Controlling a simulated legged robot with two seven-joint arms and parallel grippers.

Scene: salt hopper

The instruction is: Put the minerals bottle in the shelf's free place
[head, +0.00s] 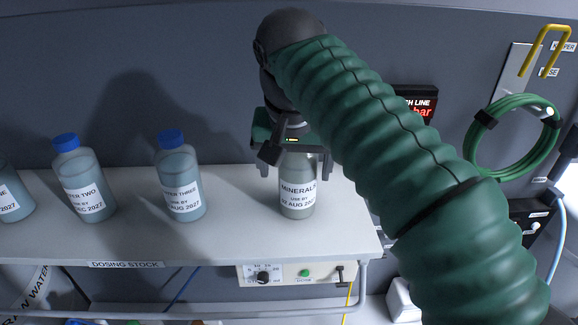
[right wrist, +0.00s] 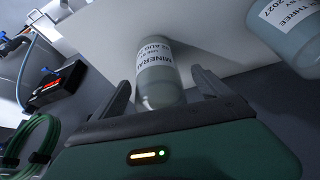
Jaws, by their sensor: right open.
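The minerals bottle (head: 297,190) stands upright on the dosing stock shelf (head: 232,222), to the right of the other bottles. Its label reads MINERALS, and its top is hidden behind my right gripper. My right gripper (head: 293,170) is open at the bottle's upper part, with a finger on either side. In the right wrist view the bottle (right wrist: 157,75) stands between the two spread fingers, with a gap visible beside it. My left gripper is not in view.
Blue-capped bottles stand left on the shelf, among them bottle three (head: 180,180) and bottle two (head: 83,185). A control box (head: 290,273) sits under the shelf. A green hose coil (head: 512,137) hangs on the right wall. Shelf between bottle three and minerals is clear.

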